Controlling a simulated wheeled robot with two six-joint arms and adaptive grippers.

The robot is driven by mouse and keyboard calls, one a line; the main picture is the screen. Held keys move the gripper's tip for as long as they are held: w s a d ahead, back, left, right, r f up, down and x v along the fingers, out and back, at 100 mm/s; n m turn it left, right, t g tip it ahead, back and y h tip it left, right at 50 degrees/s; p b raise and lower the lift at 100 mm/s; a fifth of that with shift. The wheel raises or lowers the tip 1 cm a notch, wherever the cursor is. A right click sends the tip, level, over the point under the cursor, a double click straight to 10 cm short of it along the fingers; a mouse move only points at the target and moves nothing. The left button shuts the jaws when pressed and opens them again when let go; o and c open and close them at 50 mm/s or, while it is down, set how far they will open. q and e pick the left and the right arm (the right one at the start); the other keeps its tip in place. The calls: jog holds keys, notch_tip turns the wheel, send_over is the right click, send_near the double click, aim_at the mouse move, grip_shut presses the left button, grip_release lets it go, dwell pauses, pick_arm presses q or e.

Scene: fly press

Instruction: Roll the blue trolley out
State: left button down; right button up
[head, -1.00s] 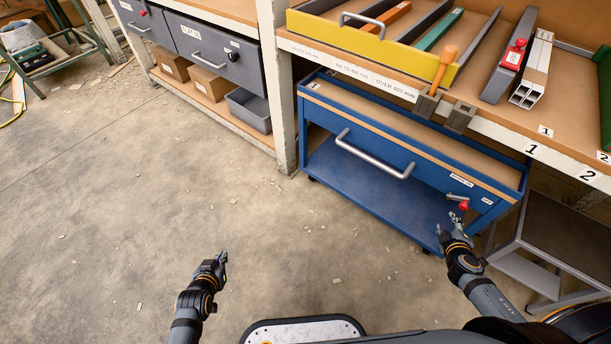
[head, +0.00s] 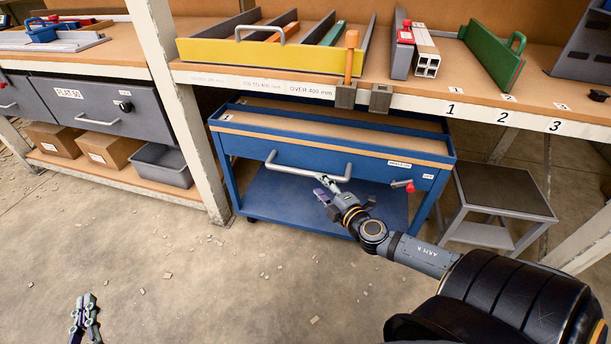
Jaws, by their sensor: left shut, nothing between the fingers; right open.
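The blue trolley (head: 228,165) stands under the workbench, its front facing me. It has a wood-coloured top, a drawer front with a long silver bar handle (head: 290,170), and a lower shelf. A small lever with a red knob (head: 410,187) sits at the right of its front. My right gripper (head: 322,187) is open in front of the trolley, close to the right end of the bar handle; I cannot tell whether it touches. My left gripper (head: 88,300) is shut and empty, low over the floor at the bottom left.
The workbench (head: 390,95) runs above the trolley, with a yellow-fronted rack (head: 260,57) on it. A white post (head: 180,100) stands close at the trolley's left. A step stool (head: 500,190) stands close at its right. The floor in front (head: 220,290) is clear except for small scraps.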

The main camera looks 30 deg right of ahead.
aim_at(308, 174)
pick_arm(q)
notch_tip(308, 174, up, 8)
jog(key=t, duration=0.4)
pick_arm(e)
jog(key=w, duration=0.4)
jog(key=shift+d+f+b, duration=0.2)
jog(key=shift+b, duration=0.1)
jog(key=w, duration=0.4)
jog(key=shift+d+f+p, duration=0.1)
jog(key=shift+f+p, duration=0.2)
jog(key=shift+p, duration=0.05)
pick_arm(q)
notch_tip(308, 174, down, 6)
jog(key=g, duration=0.3)
jog(key=shift+f, duration=0.25)
pick_arm(e)
jog(key=shift+w, duration=0.15)
pick_arm(q)
jog(key=shift+w, duration=0.1)
pick_arm(e)
jog(key=shift+f, duration=0.1)
grip_shut()
